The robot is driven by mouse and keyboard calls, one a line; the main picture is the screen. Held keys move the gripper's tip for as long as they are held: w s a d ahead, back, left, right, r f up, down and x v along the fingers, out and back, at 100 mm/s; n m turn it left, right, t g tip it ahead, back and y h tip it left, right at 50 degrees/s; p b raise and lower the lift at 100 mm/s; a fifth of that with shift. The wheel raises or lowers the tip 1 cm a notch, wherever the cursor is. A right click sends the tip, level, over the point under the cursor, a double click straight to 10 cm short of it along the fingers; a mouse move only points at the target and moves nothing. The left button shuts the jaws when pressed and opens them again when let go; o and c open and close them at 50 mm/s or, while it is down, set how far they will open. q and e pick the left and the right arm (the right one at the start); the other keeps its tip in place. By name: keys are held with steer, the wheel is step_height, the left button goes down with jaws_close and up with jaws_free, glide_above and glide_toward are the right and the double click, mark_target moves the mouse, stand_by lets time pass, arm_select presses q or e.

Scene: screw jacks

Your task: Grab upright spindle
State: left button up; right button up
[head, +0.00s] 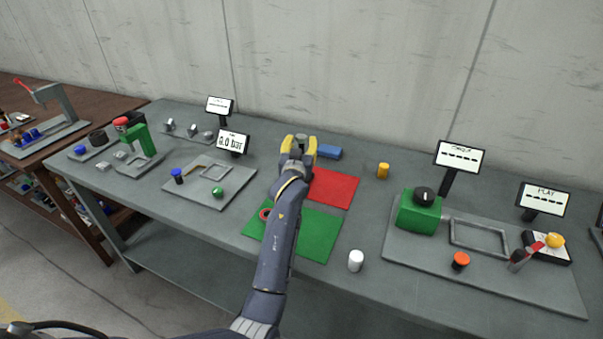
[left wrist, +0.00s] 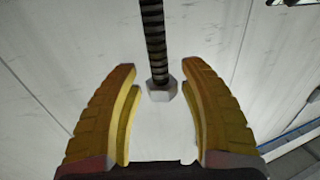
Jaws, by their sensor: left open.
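The spindle shows in the left wrist view as a dark threaded rod (left wrist: 154,40) with a pale grey hexagonal end (left wrist: 162,91). The rod runs up out of the top of that picture. My left gripper (left wrist: 158,70) is open, with one yellow finger on each side of the spindle and a visible gap to both. In the head view my left gripper (head: 299,147) is over the back of the table, behind the red mat (head: 334,188). The spindle is mostly hidden by it there. My right gripper is not in view.
A green mat (head: 320,236) lies under my left forearm. A blue block (head: 328,152) is just right of the gripper, an orange cylinder (head: 383,170) farther right, and a white cylinder (head: 356,260) near the front. Fixture plates with screens stand on both sides.

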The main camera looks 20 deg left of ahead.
arm_select(q)
steer(key=shift+w+a, duration=0.1)
steer(key=shift+w, duration=0.4)
steer(key=shift+c, duration=0.2)
jaws_close()
